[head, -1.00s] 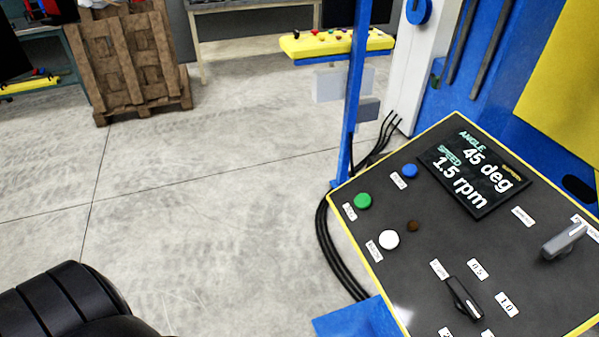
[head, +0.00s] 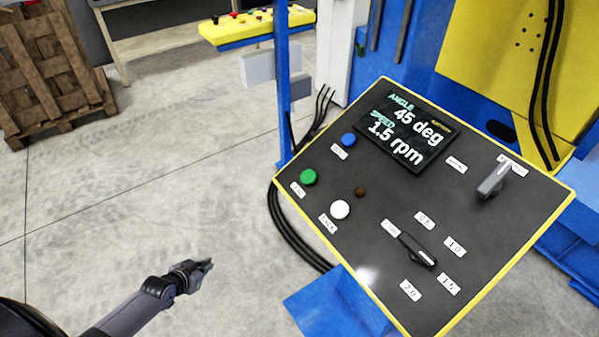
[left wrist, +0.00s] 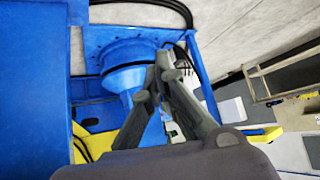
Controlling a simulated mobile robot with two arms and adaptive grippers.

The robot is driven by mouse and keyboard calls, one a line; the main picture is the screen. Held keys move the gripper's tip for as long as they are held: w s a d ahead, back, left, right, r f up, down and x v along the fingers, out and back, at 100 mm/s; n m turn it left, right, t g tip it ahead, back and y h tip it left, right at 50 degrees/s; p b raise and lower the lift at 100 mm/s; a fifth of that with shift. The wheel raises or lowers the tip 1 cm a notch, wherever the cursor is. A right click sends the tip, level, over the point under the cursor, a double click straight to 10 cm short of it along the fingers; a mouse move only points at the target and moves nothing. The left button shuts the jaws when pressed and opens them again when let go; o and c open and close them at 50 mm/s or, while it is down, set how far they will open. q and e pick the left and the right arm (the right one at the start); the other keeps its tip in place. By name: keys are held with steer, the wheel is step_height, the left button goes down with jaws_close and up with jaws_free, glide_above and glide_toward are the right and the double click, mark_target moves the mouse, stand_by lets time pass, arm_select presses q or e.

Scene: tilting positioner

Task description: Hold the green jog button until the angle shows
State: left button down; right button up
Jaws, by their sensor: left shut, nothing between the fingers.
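The green jog button (head: 308,177) is on the left side of the dark, yellow-edged control panel (head: 480,262) in the head view. The display (head: 408,125) reads ANGLE 45 deg and SPEED 1.5 rpm. My left gripper (head: 208,266) is shut and empty, over the floor to the left of the panel and below the green button in the picture, apart from both. In the left wrist view its fingers (left wrist: 163,62) are together, with blue machine parts beyond them. The green button does not show there. My right gripper is not in view.
A blue button (head: 348,140), a white button (head: 340,209), a black speed knob (head: 417,250) and a grey switch (head: 493,181) share the panel. A blue post (head: 283,90) and black cables (head: 290,235) run along its left side. Open floor lies left.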

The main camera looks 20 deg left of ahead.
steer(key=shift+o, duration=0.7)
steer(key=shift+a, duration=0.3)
arm_select(q)
steer(key=w+d+r+m+t+h, duration=0.15)
steer(key=w+r, duration=0.35)
steer(key=r, duration=0.5)
steer(key=w+d+r+m+t+h, duration=0.15)
steer(key=w+r, duration=0.25)
steer(key=r, duration=0.6)
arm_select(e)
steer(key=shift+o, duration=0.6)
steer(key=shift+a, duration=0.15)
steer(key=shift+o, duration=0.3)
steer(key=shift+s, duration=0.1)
arm_select(q)
steer(key=s+d+r+m+h, duration=0.1)
steer(key=d+r+h, duration=0.2)
steer(key=d+r, duration=0.4)
steer(key=s+d+r+m+h, duration=0.1)
steer(key=d+r+m+h, duration=0.1)
steer(key=d+r, duration=0.5)
step_height(320, 180, up, 5)
steer(key=shift+s+d+r+h, duration=0.15)
steer(key=shift+d+h, duration=0.2)
steer(key=shift+h, duration=0.15)
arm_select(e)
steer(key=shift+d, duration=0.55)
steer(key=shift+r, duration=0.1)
